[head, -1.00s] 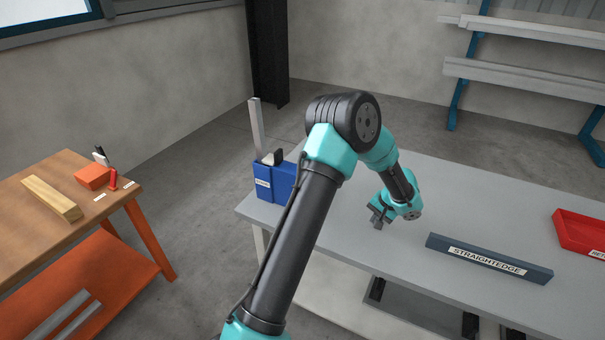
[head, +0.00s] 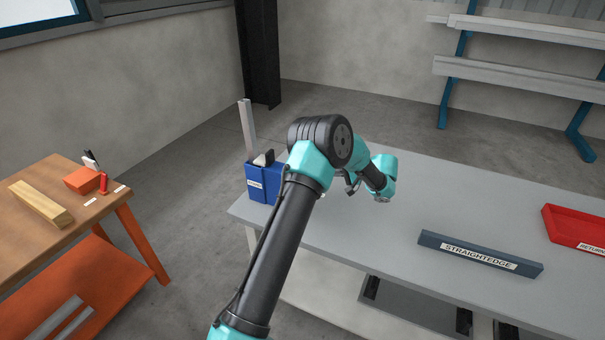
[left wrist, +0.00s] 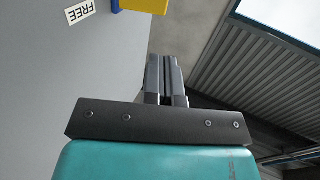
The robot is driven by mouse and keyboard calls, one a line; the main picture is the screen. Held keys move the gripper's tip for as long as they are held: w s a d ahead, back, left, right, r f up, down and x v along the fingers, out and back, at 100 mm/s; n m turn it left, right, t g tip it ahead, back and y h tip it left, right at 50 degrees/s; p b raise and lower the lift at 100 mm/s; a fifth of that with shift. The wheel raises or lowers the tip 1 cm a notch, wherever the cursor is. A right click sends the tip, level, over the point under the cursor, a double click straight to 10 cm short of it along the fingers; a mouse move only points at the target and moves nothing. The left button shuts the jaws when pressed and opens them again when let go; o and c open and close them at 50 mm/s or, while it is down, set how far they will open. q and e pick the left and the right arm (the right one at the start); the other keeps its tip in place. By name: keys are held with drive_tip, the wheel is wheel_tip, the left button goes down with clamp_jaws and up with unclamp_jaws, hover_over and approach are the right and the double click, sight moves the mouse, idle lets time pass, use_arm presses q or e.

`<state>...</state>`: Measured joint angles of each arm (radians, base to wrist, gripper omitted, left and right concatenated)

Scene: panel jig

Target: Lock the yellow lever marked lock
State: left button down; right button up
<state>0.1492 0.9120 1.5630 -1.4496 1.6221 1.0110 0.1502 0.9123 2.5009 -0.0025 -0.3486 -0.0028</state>
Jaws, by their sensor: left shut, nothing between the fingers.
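A yellow part (left wrist: 143,5), perhaps the lever, shows only in part at the top of the left wrist view, cut off by the frame edge. A FREE label (left wrist: 80,12) lies on the grey surface to its left. No lever is visible in the head view, where my arm covers part of the bench. My left gripper (left wrist: 164,60) is shut and empty, its fingertips just below the yellow part in the picture with no visible contact. In the head view the left gripper (head: 352,186) is over the bench's left half. My right gripper is not in view.
A blue holder (head: 262,184) stands at the grey bench's left end. A dark straightedge (head: 480,254) lies at the front, and a red tray (head: 575,227) is at the right. The middle of the bench (head: 440,205) is clear. An orange-legged table (head: 125,225) stands apart at the left.

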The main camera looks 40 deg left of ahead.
use_arm(q)
drive_tip(key=shift+a, duration=0.1)
drive_tip(key=x, duration=1.4)
drive_tip(key=shift+f, duration=0.1)
